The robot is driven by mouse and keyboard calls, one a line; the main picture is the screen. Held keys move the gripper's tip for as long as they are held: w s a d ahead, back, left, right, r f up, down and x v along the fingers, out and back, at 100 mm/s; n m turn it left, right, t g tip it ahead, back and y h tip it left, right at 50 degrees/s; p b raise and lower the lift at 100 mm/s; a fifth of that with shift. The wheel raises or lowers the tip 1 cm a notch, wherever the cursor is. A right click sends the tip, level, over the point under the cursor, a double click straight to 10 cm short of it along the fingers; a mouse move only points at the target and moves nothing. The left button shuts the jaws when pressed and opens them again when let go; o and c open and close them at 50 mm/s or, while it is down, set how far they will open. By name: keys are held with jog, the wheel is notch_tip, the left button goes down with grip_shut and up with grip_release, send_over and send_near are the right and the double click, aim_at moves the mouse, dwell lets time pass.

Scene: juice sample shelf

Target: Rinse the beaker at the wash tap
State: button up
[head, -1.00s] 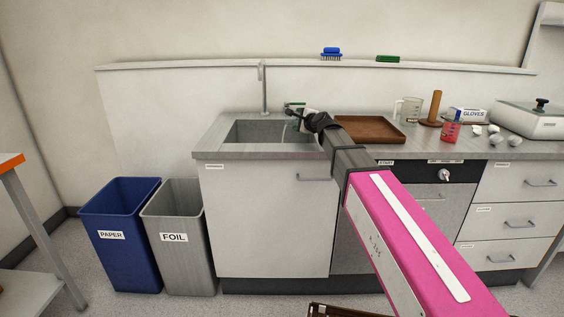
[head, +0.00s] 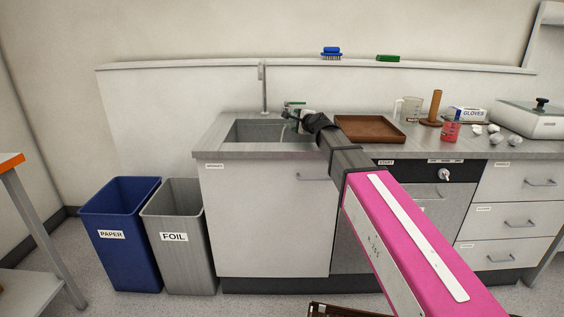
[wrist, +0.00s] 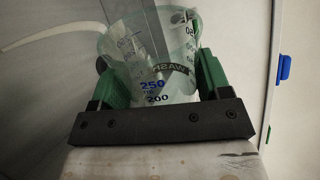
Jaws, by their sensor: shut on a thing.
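My gripper (wrist: 155,82) is shut on a clear beaker (wrist: 155,92) with blue 250 and 200 marks, held between its green fingers. In the head view my gripper (head: 296,112) is over the right part of the sink (head: 250,132), and the beaker there is small and mostly hidden by the arm. The tall grey tap (head: 264,92) stands at the back of the sink. A thin pale curved strand (head: 284,131) hangs by the gripper; I cannot tell if it is water. Letters reading WASH show through the beaker in the wrist view.
Right of the sink are a brown tray (head: 370,130), a clear jug (head: 410,109), a wooden peg (head: 434,107), a red beaker (head: 451,130) and a gloves box (head: 467,114). Paper (head: 122,235) and foil (head: 181,240) bins stand on the floor at left.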

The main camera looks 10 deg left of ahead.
jog(key=shift+s+a+f, duration=0.1)
jog(key=shift+s+a, duration=0.05)
jog(key=shift+a, duration=0.05)
dwell(0.3)
jog(key=shift+s+a+f+n, duration=0.15)
jog(key=shift+f+n, duration=0.25)
jog(key=shift+n, duration=0.5)
dwell(0.8)
jog(key=shift+a+r+n+t+h+p, duration=0.15)
jog(key=shift+n+t+h+p, duration=0.15)
jog(key=shift+h+p, duration=0.1)
